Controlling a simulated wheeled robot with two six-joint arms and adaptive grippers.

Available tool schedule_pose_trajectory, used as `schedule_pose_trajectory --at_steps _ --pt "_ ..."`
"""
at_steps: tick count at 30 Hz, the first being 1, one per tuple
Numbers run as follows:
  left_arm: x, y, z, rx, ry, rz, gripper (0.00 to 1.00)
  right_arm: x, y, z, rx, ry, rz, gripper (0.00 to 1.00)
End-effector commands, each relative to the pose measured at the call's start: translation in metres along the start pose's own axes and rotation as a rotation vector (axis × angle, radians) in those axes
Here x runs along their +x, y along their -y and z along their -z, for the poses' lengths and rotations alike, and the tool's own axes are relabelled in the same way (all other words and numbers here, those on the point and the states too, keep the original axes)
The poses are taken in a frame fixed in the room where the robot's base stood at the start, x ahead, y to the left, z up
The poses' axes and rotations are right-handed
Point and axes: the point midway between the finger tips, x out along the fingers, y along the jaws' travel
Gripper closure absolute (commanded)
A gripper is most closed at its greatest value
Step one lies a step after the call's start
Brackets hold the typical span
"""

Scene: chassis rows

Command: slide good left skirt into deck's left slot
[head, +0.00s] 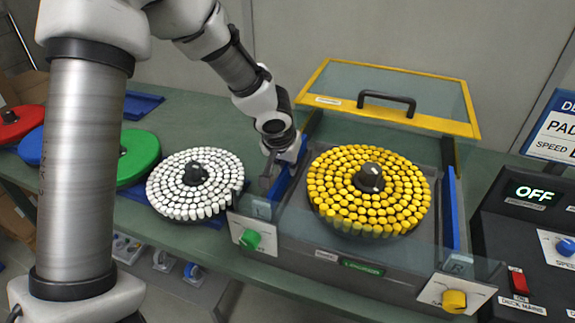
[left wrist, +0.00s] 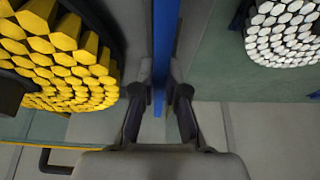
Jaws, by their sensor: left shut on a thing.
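The deck (head: 345,262) stands in the middle with its lid open and a yellow-studded round pad (head: 330,190) on it. My left gripper (head: 283,160) is at the deck's left side, shut on a long thin blue skirt (head: 281,187). In the left wrist view the blue skirt (left wrist: 158,40) runs up between the fingertips (left wrist: 159,92), with the yellow pad (left wrist: 55,60) to its left. The skirt lies along the deck's left edge; I cannot tell whether it is inside the slot. Another blue skirt (head: 450,205) stands at the deck's right side. My right gripper is not in view.
A white-studded pad (head: 193,183) sits left of the deck, near green (head: 138,155), blue and red discs. The yellow-framed lid (head: 390,95) stands up behind the deck. A control box (head: 525,235) reading OFF is at the right. A green knob (head: 250,239) is at the deck's front left.

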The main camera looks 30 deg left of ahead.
Motion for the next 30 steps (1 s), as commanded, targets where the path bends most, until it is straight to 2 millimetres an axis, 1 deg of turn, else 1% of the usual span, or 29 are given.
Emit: schedule_pose_trajectory --at_steps 1,2,3,11,14,17,20,24,27,30 --pt "0.0 0.0 0.001 0.0 -0.001 0.0 0.77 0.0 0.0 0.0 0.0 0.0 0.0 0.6" --pt "0.0 0.0 0.001 0.0 -0.001 0.0 0.67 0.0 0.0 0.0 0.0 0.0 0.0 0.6" --pt "0.0 0.0 0.0 0.0 -0.001 0.0 0.59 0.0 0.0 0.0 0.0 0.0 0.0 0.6" --pt "0.0 0.0 -0.001 0.001 0.001 0.0 0.59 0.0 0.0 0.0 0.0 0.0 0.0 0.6" --pt "-0.004 0.0 0.0 0.001 -0.001 0.0 0.59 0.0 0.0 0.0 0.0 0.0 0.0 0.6" --pt "-0.019 0.0 0.001 0.0 -0.003 -0.001 0.59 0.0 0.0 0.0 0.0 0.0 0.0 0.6" --pt "-0.043 0.0 0.002 -0.001 -0.006 -0.001 0.59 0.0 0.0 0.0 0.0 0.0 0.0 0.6" --pt "-0.08 0.0 0.001 -0.001 -0.006 -0.001 0.59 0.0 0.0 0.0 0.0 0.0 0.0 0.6" --pt "-0.102 0.0 0.001 -0.001 -0.004 -0.001 0.59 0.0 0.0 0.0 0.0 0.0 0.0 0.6" --pt "-0.115 0.0 0.001 0.0 -0.002 0.0 0.59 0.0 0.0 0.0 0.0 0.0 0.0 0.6"
